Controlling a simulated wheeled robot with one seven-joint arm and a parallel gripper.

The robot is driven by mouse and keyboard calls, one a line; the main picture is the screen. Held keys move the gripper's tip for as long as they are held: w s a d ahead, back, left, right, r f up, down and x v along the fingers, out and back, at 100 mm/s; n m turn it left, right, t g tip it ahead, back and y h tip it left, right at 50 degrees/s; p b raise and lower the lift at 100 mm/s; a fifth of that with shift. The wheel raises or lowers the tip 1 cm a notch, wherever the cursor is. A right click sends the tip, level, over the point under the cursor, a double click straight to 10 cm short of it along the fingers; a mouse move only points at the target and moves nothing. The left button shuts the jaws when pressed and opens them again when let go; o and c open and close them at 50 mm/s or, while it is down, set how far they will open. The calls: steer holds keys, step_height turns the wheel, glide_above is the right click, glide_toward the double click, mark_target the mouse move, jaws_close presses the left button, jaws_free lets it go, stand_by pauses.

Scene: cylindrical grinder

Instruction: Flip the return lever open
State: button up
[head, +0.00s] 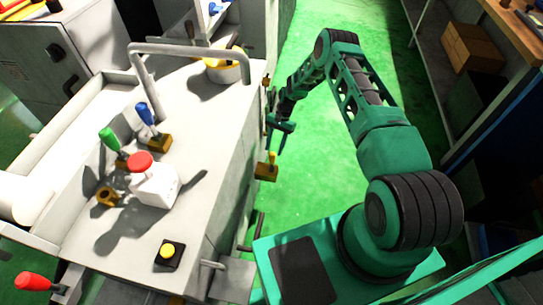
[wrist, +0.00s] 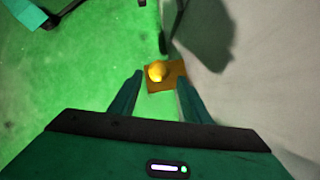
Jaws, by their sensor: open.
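A small lever with a yellow knob (head: 271,158) sticks up from an orange-brown block (head: 265,172) on the right side face of the grey machine. No label shows whether this is the return lever. My gripper (head: 275,143) is open, with its fingers pointing down just above the knob. In the wrist view, the yellow knob (wrist: 156,71) and its block (wrist: 178,77) appear between and slightly beyond the two open fingertips (wrist: 160,80). The fingers look apart from the knob; the exact gap in depth cannot be told.
A red-handled lever (head: 36,281) is at lower left. Green floor (head: 325,150) is clear beside the machine.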

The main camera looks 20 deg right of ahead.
steer(key=v, duration=0.4)
steer(key=shift+w+d+r, duration=0.1)
steer(key=shift+w+r, duration=0.1)
steer(key=shift+r, duration=0.15)
steer(key=shift+s, duration=0.1)
